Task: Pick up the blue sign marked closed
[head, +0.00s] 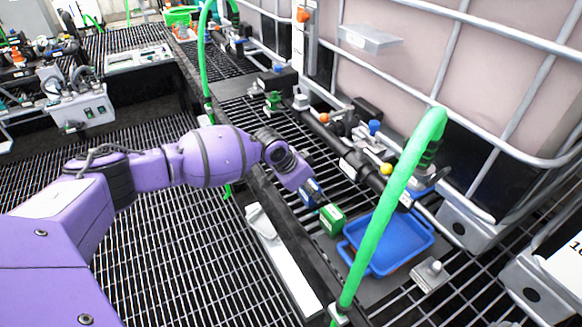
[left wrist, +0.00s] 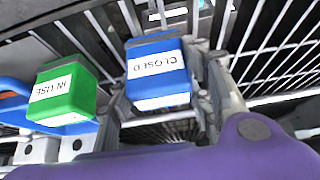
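The blue sign (left wrist: 158,52) has a white label reading CLOSED, upside down in the left wrist view. In the head view the blue sign (head: 314,188) is small, at the tip of my left arm and partly hidden by it. My left gripper (left wrist: 165,98) has one finger on each side of the blue sign. A small gap seems to show at the right finger, so the fingers look open around it; contact on the left is unclear. My left gripper (head: 308,191) also shows in the head view. My right gripper is in neither view.
A green sign marked IN USE (left wrist: 66,92) stands close beside the blue one, also in the head view (head: 332,219). A blue tray (head: 405,246) lies to its right. A green hose (head: 385,215) arches in front. Pipes and valves (head: 350,140) run behind, before a caged tank (head: 400,60).

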